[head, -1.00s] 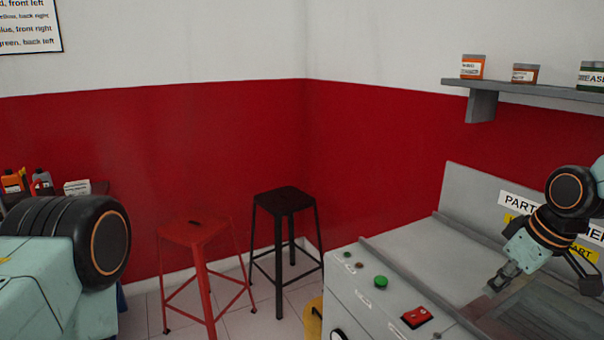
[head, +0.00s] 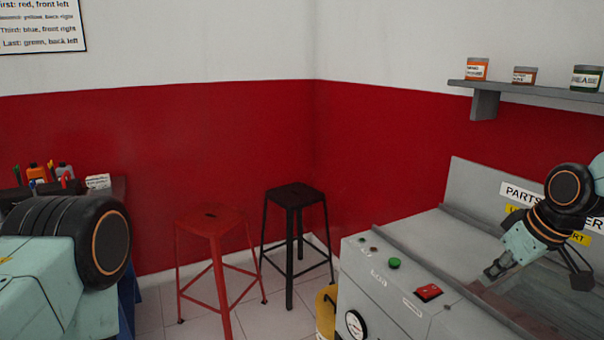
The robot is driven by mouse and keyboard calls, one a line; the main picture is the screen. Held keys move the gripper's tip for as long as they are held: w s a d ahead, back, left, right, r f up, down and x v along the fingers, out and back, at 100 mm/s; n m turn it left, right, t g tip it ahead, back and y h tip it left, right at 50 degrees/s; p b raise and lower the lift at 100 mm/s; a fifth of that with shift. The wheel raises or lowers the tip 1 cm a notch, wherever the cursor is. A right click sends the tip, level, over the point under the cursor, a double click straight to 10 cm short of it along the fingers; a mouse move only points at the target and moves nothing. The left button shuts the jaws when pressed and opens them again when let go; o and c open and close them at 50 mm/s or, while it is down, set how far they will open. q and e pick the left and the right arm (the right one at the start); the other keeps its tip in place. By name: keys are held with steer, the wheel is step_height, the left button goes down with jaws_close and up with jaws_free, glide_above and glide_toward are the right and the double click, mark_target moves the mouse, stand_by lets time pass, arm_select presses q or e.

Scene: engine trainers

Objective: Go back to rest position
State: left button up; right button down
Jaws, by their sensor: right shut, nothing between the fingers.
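My right gripper (head: 494,270) is shut and empty. It hangs at the right of the head view, in front of or above the grey parts washer (head: 424,238); I cannot tell whether it touches it. My left gripper is not in view; only a mint and black part of my own body shows at the lower left.
The washer carries a green button (head: 394,263), a red switch (head: 429,292) and a gauge (head: 355,324). A red stool (head: 214,220) and a black stool (head: 296,196) stand by the corner. A shelf (head: 530,91) holds cans. Bottles (head: 37,172) stand on a bench at left.

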steer(key=w+a+f+m+t, duration=0.3)
steer(key=a, duration=0.1)
steer(key=s+a+f+m+b, duration=0.1)
steer(key=s+a+f, duration=0.2)
steer(key=s+f, duration=0.15)
steer(key=s+a+f+m, duration=0.1)
steer(key=s+a+f, duration=0.15)
steer(key=f, duration=0.35)
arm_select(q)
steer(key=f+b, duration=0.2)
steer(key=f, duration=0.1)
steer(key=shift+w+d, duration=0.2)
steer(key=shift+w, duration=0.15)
arm_select(e)
steer(key=s+f+g, duration=0.2)
steer(key=s+f, duration=0.4)
steer(key=s, duration=0.4)
steer(key=s+a+f+g+h, duration=0.1)
steer(key=s+f+g, duration=0.2)
steer(key=s+f, duration=0.4)
steer(key=s+a+f+g, duration=0.1)
steer(key=s+f, duration=0.5)
steer(key=s, duration=0.7)
steer(key=shift+f+g+h, duration=0.25)
steer(key=shift+g+h, duration=0.15)
steer(key=shift+g, duration=0.3)
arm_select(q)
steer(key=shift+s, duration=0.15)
arm_select(e)
steer(key=shift+s, duration=0.1)
